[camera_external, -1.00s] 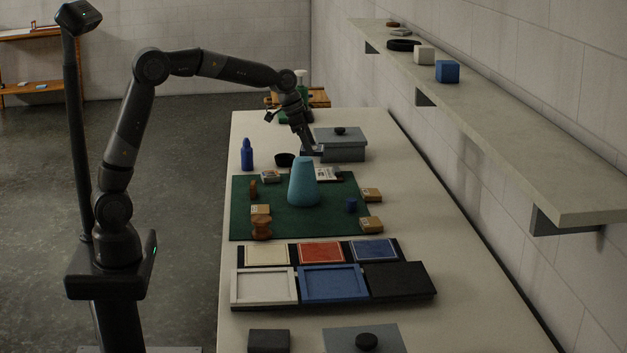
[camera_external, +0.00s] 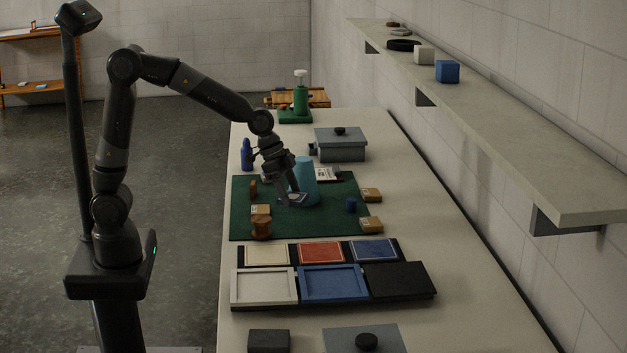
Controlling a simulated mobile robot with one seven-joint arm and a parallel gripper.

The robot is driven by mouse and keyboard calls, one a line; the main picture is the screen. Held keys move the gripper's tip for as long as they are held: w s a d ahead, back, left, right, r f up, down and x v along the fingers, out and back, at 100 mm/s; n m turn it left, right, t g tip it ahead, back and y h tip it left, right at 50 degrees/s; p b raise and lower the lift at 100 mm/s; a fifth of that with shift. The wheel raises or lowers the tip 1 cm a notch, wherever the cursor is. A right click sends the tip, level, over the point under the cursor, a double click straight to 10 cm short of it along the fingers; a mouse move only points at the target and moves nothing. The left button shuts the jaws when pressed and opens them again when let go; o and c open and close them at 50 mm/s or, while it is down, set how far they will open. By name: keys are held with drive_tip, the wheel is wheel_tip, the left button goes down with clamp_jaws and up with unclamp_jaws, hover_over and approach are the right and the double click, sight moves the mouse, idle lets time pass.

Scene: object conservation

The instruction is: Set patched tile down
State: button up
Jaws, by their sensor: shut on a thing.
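My gripper (camera_external: 293,195) is shut on a small flat piece, which I take to be the patched tile (camera_external: 298,198). The tile looks bluish with a pale area, but its patch is too small to make out. It is above or just at the green mat (camera_external: 245,220), in front of the light-blue cone (camera_external: 305,172). I cannot tell whether the tile touches the mat or the cone. My gripper hides part of the cone.
Small tan boxes (camera_external: 371,195) and a brown spool (camera_external: 261,228) stand on the mat. Nearer are the tile trays (camera_external: 333,284). A grey lidded box (camera_external: 341,146) and a blue bottle (camera_external: 247,155) stand behind. The mat's front middle is clear.

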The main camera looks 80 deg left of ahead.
hover_over(310, 221)
drive_tip(key=s, duration=0.2)
drive_tip(key=f, duration=0.7)
drive_tip(key=shift+w+a, duration=0.2)
drive_tip(key=shift+w, duration=0.05)
drive_tip(key=shift+f, duration=1.95)
drive_tip(key=shift+f, duration=0.1)
drive_tip(key=o, duration=1.1)
